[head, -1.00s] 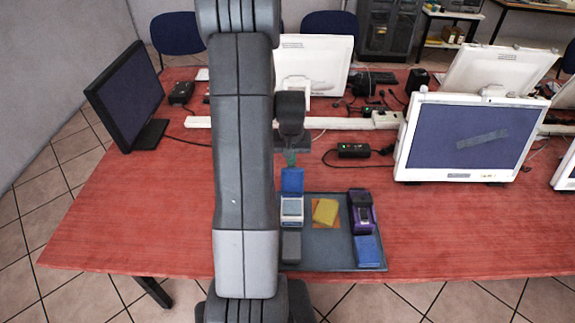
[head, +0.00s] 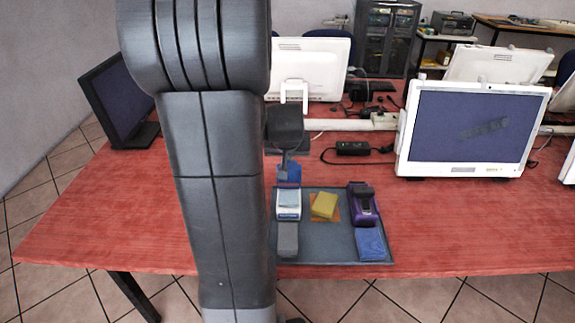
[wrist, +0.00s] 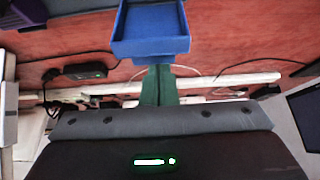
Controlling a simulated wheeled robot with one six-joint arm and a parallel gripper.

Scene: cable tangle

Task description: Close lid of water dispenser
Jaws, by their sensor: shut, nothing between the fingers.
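A small white-and-grey device (head: 288,204), perhaps the water dispenser, stands on the dark tray (head: 327,256) on the red table. A blue part (head: 292,175) stands just behind it and could be its raised lid; I cannot tell whether they are joined. In the wrist view the blue part (wrist: 150,47) looks like a shallow open box with a rim. My gripper (head: 285,165) is shut and empty, just behind or at the blue part. Its green fingers (wrist: 158,84) are together and end at the blue part's edge; whether they touch it is unclear.
The tray also holds a grey block (head: 288,240), a yellow sponge-like block (head: 324,205) on an orange square, a purple device (head: 365,205) and a blue block (head: 371,244). Behind are a black adapter (head: 352,148) with cables, a white power strip and a monitor (head: 468,130).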

